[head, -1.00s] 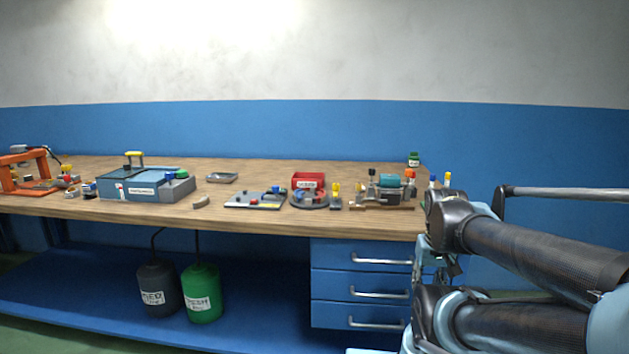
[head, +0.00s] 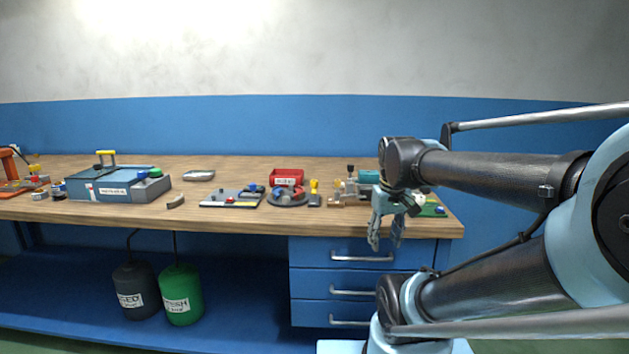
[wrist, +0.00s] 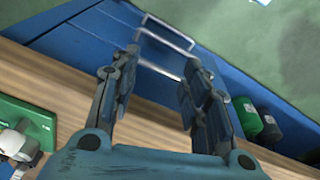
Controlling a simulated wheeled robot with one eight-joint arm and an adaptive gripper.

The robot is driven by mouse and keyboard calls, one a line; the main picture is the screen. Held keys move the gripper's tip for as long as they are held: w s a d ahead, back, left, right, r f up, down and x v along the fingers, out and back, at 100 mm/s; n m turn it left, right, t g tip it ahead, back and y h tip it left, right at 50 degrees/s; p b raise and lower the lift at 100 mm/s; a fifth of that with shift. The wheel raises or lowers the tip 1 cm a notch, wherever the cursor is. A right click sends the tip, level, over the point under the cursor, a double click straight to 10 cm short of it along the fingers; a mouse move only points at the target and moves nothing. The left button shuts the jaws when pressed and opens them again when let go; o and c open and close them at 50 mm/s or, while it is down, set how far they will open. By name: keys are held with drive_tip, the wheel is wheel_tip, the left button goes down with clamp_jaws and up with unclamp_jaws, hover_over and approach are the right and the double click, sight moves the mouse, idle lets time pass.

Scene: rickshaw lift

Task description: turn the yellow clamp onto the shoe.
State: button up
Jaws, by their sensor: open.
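A small upright yellow piece (head: 314,185) stands on a dark block on the workbench, just right of a round blue-and-grey fixture (head: 288,197). It may be the clamp, but it is too small to tell. I cannot make out the shoe for certain. My gripper (head: 385,243) is open and empty, pointing down in front of the bench's front edge, right of and nearer than the yellow piece. My arm hides part of the bench's right end.
Blue drawers (head: 345,285) lie below. A black canister (head: 137,290) and a green one (head: 181,293) stand underneath.

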drive_tip(key=w+a+r+n, duration=0.3)
drive_tip(key=w+a+r, duration=0.1)
drive_tip(key=w+r, duration=0.35)
drive_tip(key=w+a+r+n, duration=0.3)
drive_tip(key=w+a+r, duration=0.1)
drive_tip(key=w+r, duration=0.35)
wheel_tip(320, 180, up, 9)
drive_tip(key=n+g, duration=0.2)
drive_tip(key=n, duration=0.4)
hover_over(314, 190)
drive_tip(key=w, duration=0.3)
drive_tip(key=f, duration=1.6)
drive_tip(key=shift+s+f, duration=0.2)
clamp_jaws()
